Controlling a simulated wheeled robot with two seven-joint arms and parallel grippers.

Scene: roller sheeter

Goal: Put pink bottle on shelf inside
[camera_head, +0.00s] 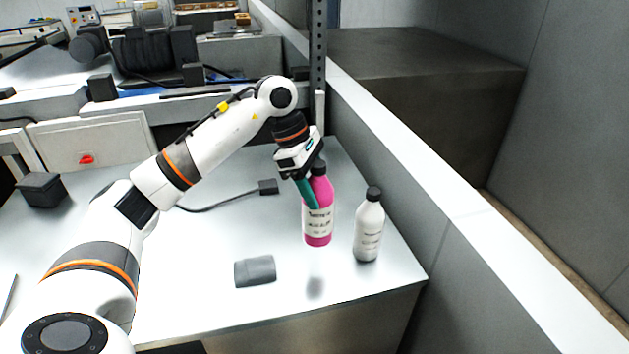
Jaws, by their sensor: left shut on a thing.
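The pink bottle (318,232) has a dark cap and a white label with dark print. It is upright, near the right side of the white table (210,285). My left gripper (309,190) is shut on the pink bottle at its upper part, coming from above and left. A dark shadow patch shows on the table in front of the bottle; I cannot tell for sure whether its base touches the table. My right gripper is not in view. I cannot make out which surface is the shelf inside.
A white bottle (369,228) with a dark cap stands just right of the pink bottle. A grey block (255,271) lies in front on the left. A black box (41,189) sits at the far left. A dark post (318,50) and a white-topped low wall (440,190) bound the right.

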